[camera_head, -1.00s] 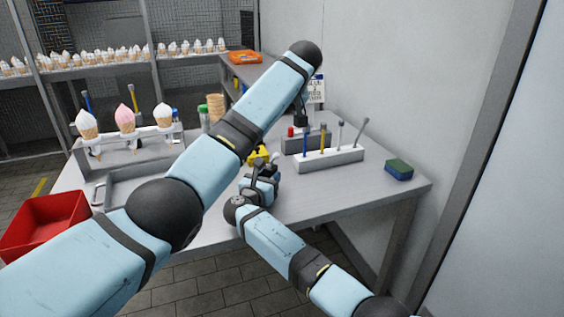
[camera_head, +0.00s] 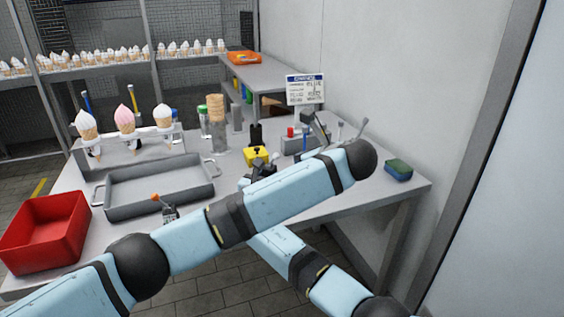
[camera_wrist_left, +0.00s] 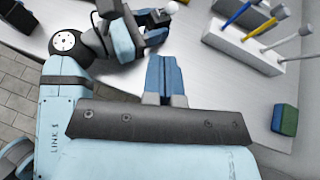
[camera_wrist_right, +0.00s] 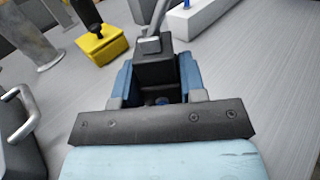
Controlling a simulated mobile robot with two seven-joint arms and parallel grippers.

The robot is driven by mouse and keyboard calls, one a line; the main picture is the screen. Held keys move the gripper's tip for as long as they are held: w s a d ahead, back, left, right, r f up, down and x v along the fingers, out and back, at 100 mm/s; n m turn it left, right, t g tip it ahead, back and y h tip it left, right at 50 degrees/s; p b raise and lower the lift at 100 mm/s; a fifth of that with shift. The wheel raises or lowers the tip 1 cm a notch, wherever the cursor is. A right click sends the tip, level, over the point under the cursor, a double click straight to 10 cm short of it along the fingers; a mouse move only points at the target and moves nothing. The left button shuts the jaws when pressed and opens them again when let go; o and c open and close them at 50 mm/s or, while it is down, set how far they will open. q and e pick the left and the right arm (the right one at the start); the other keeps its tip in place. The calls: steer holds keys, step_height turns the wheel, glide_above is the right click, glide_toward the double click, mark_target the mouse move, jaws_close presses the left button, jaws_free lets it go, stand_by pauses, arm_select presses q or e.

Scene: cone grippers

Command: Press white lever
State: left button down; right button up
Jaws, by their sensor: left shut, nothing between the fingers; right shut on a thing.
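A lever with a white knob (camera_wrist_left: 172,7) stands on a dark box-like base (camera_wrist_right: 153,62). Its pale shaft (camera_wrist_right: 157,20) leans upward in the right wrist view. My right gripper (camera_wrist_right: 160,80) is shut on the dark base, one blue finger on each side. My left gripper (camera_wrist_left: 165,62) is shut and empty above the table, apart from the lever; the knob is beyond its fingertips in the left wrist view. In the head view my left arm hides most of the left gripper and part of the right one.
A yellow box with a black handle (camera_head: 257,155) stands just behind the lever. A white rack of coloured sticks (camera_wrist_left: 250,50) and a blue-green sponge (camera_head: 399,169) are to the right. A grey tray (camera_head: 160,187), an orange-knobbed lever (camera_head: 155,197) and a red bin (camera_head: 45,230) are left.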

arm_select(q)
steer(key=s+f+m, duration=0.1)
steer(key=s+m, duration=0.1)
steer(key=m, duration=0.1)
steer(key=s+d+f+m, duration=0.1)
steer(key=m, duration=0.1)
steer(key=shift+f+t, duration=0.3)
steer(key=shift+t, duration=0.1)
steer(key=shift+w, duration=0.1)
steer(key=w+r+x, duration=0.1)
steer(key=r+x, duration=0.1)
steer(key=x, duration=1)
steer(key=shift+w, duration=0.6)
steer(key=shift+r, duration=0.1)
